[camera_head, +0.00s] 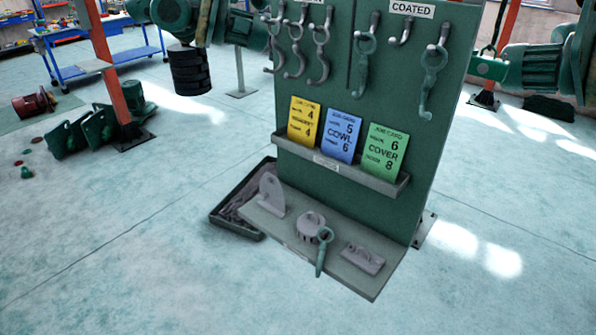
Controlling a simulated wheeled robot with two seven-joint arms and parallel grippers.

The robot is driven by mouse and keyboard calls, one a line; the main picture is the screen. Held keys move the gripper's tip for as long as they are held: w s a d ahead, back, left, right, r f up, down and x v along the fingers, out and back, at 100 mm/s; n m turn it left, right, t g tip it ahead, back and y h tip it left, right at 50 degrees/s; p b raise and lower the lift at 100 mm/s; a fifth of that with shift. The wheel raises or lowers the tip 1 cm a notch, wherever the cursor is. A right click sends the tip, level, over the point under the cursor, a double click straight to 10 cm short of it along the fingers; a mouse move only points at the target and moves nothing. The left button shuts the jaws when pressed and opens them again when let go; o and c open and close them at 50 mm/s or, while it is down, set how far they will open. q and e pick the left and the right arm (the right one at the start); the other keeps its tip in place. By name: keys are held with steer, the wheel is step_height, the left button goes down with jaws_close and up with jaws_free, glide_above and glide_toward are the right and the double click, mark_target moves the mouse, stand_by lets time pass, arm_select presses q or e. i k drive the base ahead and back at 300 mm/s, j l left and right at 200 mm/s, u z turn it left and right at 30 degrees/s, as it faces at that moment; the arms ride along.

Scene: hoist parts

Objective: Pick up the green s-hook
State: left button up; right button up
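A green hook-shaped piece (433,80) hangs from a peg at the right of the dark green board, under the "COATED" label. A grey-green hook (362,65) hangs from a peg to its left. Between them an upper peg (401,29) holds nothing. Several grey S-shaped hooks (320,55) hang at the board's left, under a partly cut-off label. A separate green piece with a ring end and a tapered shank (321,255) lies on the board's lower shelf, its end over the front edge. Neither of my grippers is in view.
The lower shelf (352,279) also carries grey metal parts. Yellow, blue and green cards (383,150) stand in a ledge above it. A dark tray (217,216) of grey parts sits on the floor at left. The floor in front is clear.

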mark_target(323, 248)
steer(key=j+z, duration=0.1)
steer(key=z, duration=0.65)
steer(key=j+z, duration=0.85)
steer(key=j, duration=0.65)
steer(key=k+j+z, duration=0.1)
steer(key=j, duration=0.25)
steer(key=k+j, duration=0.1)
steer(key=j, duration=0.3)
steer(key=k+j+z, duration=0.1)
steer(key=j, duration=0.3)
